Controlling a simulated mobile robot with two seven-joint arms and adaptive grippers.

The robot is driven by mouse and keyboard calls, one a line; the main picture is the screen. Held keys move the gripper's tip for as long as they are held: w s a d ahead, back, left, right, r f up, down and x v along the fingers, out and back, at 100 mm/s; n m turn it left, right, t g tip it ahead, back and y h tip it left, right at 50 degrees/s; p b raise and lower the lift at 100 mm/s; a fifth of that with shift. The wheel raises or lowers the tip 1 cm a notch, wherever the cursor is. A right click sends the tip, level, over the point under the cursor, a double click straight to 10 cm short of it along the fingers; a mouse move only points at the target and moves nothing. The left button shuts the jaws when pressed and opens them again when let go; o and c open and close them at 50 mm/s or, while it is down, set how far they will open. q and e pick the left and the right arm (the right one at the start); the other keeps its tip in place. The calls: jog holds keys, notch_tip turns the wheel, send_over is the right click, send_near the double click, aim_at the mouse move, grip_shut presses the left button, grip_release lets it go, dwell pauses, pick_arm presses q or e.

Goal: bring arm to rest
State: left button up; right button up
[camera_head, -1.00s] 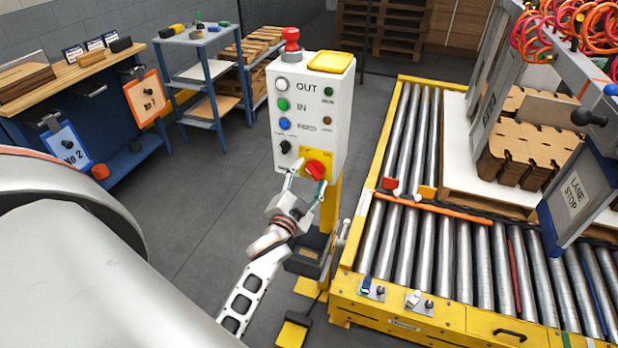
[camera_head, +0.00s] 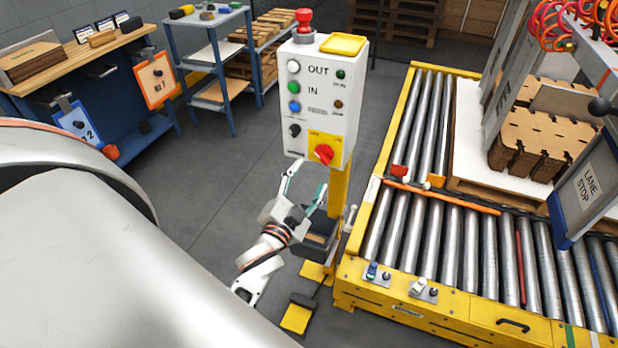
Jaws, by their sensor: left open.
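My left gripper (camera_head: 304,185) is open and empty, its two fingers apart, pointing up just below the white control box. It is apart from the red rotary switch (camera_head: 324,154) on its yellow plate at the bottom of the box. The control box (camera_head: 319,110) stands on a yellow post and has white, green and blue buttons, a black knob and a red mushroom button on top. A large white link of my own arm fills the lower left. My right gripper does not show.
A blue workbench (camera_head: 100,90) and a shelf cart (camera_head: 215,60) stand at the back left. A yellow pedal (camera_head: 296,318) lies on the floor. Grey floor between is clear.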

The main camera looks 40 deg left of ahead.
pick_arm(q)
jog(key=s+d+f+n+g+h, duration=0.1)
jog(key=s+d+f+g+h, duration=0.2)
jog(key=s+d+f, duration=0.4)
jog(key=s+d+f+n+g+h, duration=0.1)
jog(key=s+d+f+g+h, duration=0.2)
jog(key=s+d+f, duration=0.4)
jog(key=s+f+g, duration=0.1)
jog(key=s+f, duration=0.2)
jog(key=f, duration=0.4)
jog(key=shift+f, duration=0.35)
dwell(0.5)
